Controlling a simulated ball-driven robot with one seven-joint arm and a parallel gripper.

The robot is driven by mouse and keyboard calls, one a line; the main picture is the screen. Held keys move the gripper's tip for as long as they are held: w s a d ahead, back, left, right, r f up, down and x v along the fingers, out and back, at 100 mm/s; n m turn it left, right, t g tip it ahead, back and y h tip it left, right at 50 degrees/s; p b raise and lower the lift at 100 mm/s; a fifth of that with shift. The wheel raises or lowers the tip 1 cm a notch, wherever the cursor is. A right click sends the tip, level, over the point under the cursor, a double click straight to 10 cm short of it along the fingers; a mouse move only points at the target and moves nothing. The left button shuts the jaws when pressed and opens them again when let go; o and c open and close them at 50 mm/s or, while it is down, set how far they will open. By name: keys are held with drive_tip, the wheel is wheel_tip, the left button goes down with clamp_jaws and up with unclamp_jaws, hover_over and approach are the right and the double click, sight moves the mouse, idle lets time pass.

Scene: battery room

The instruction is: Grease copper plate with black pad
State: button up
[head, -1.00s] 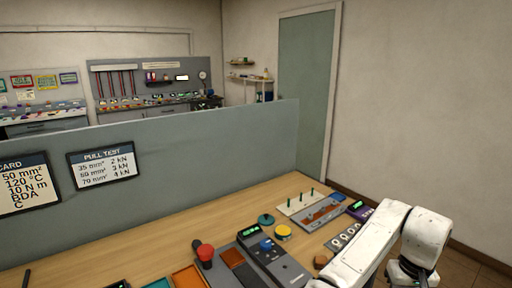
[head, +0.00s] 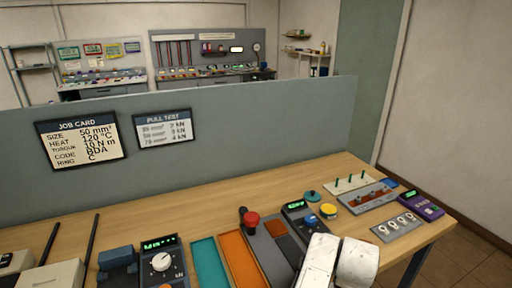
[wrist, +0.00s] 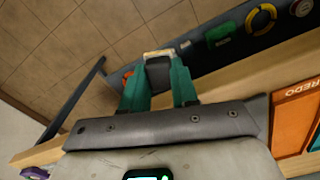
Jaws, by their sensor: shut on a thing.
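My gripper (wrist: 158,88) shows in the wrist view, its two green fingers closed on a dark block (wrist: 158,72) with a pale tan end. The block looks like the black pad, but its working face is hidden. It is held up, with the floor and a bench edge behind it. In the head view my white arm covers the bench's front right, and the gripper is out of frame. A reddish-brown, copper-like plate (head: 275,228) lies on a grey fixture left of my arm. Another brown strip (head: 374,194) lies in a grey tray; I cannot tell which is the task's plate.
A red knob (head: 251,219) stands left of the fixture. Teal (head: 209,262) and orange (head: 241,258) trays lie farther left. A yellow round tin (head: 328,211) and a purple meter (head: 421,205) are to the right. A grey partition (head: 240,125) closes the bench's back.

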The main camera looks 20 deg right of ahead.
drive_tip(key=a+f+n, duration=0.2)
drive_tip(key=a+f, duration=0.4)
drive_tip(key=a, duration=0.6)
drive_tip(key=shift+a+n, duration=0.2)
drive_tip(key=shift+n, duration=0.2)
drive_tip(key=shift+d, duration=0.1)
